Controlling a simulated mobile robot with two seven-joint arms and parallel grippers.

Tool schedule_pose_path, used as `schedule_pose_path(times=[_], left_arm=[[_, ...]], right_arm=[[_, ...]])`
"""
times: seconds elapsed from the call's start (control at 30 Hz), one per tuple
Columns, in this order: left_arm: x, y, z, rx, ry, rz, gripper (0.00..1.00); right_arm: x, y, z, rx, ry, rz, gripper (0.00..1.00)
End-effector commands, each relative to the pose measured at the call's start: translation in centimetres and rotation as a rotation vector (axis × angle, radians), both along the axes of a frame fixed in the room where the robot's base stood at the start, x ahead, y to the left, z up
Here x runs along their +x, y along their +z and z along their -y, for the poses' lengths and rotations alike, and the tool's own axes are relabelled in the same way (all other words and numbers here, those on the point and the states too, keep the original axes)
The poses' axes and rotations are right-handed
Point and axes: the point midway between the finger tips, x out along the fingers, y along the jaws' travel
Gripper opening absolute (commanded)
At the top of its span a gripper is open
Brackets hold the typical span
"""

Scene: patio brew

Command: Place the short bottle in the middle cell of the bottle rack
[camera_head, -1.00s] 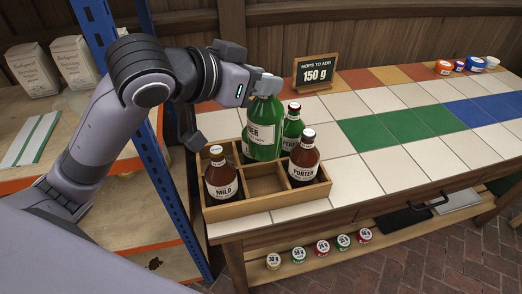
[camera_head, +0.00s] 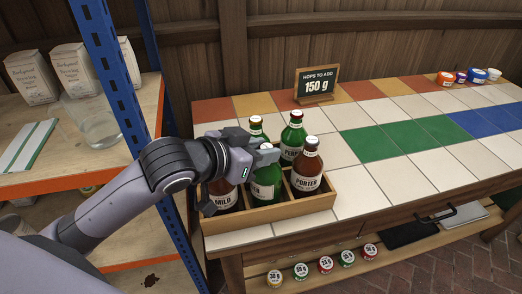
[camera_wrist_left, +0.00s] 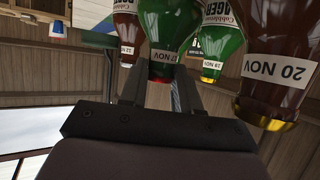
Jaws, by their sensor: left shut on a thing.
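The bottle rack (camera_head: 290,211) is a wooden crate with cells at the near left of the tiled table. My left gripper (camera_head: 267,155) is shut on a green bottle (camera_head: 266,186) near its top and holds it upright at the front middle cell. Its body is partly behind the front wall; whether its base rests on the floor is hidden. The right gripper is not in view.
Brown bottles MILD (camera_head: 223,196) and PORTER (camera_head: 307,170) stand either side in the front row. Green bottles stand behind, at the right (camera_head: 292,140) and further left (camera_head: 256,125). A hops sign (camera_head: 316,85) stands at the back. A blue shelf post (camera_head: 130,110) is close to my arm.

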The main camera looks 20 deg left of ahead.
Motion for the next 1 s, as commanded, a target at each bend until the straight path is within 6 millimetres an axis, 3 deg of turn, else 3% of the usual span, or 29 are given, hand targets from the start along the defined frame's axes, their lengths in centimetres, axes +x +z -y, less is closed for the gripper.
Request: schedule_pose_path(times=[0.27, 0.3, 0.37, 0.4, 0.77, 1.0], left_arm=[[0.0, 0.0, 0.0, -0.002, 0.0, 0.006, 0.0], [0.0, -0.3, 0.0, 0.0, 0.0, -0.001, 0.35], [0.0, -0.2, 0.0, 0.0, 0.0, 0.0, 0.54], [0.0, -0.2, 0.0, 0.0, 0.0, 0.0, 0.57], [-0.1, 0.3, -0.1, 0.0, 0.0, 0.001, 0.57], [-2.8, 1.6, -1.3, 0.003, -0.002, 0.002, 0.57]], right_arm=[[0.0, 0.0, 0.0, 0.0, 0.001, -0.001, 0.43], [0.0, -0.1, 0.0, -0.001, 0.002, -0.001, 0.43], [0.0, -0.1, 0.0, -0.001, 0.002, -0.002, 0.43], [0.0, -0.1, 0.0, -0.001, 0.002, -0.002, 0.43], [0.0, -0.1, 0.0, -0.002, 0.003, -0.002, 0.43], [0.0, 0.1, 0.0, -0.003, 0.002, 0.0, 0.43]])
